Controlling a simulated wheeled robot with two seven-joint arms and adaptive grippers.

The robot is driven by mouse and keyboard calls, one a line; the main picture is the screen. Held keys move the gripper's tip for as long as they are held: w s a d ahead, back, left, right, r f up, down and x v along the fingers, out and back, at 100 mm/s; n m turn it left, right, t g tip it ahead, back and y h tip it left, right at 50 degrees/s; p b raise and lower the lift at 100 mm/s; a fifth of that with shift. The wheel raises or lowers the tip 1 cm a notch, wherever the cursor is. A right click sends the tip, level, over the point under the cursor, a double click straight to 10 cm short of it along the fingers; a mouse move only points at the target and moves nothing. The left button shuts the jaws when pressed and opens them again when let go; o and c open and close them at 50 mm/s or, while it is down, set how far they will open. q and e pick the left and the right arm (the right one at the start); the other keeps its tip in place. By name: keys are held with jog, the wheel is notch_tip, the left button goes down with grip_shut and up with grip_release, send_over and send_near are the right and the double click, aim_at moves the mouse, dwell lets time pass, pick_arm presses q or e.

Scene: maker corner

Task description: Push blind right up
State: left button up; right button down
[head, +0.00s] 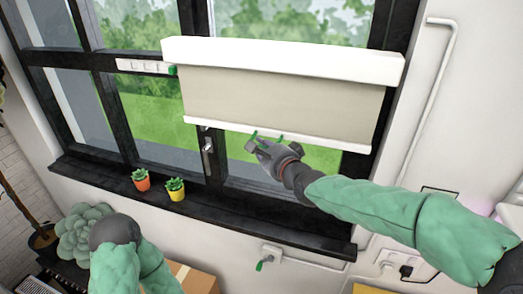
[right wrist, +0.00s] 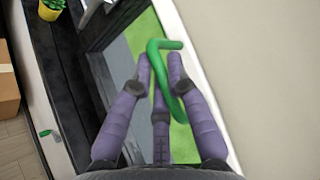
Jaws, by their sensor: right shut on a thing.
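The right blind (head: 280,95) has a white box at the top and beige cloth drawn partway down over the right window. Its white bottom bar (head: 330,139) hangs above the sill. A green handle (head: 252,136) sticks out from the bar. My right gripper (head: 262,147) is at the bar's underside, shut on this handle. In the right wrist view, the bent green handle (right wrist: 165,44) passes between the purple fingers (right wrist: 160,62). My left gripper is not in view; only part of my left arm shows at the lower left.
Two small potted succulents, orange (head: 142,181) and yellow (head: 176,190), stand on the black sill (head: 240,212) left of my right arm. A window handle (head: 207,146) sits on the middle frame. A white strip (head: 140,66) with a green end is left of the blind.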

notch_tip(320, 180, up, 9)
jog(key=p, duration=0.2)
jog(key=shift+f+p, duration=0.2)
jog(key=shift+p, duration=0.1)
notch_tip(320, 180, up, 9)
jog(key=p, duration=0.6)
jog(key=shift+f, duration=0.2)
jog(key=shift+d+r, duration=0.1)
jog(key=c, duration=1.3)
grip_release()
jog(key=shift+o, duration=0.6)
jog(key=shift+w, duration=0.1)
jog(key=shift+f, duration=0.2)
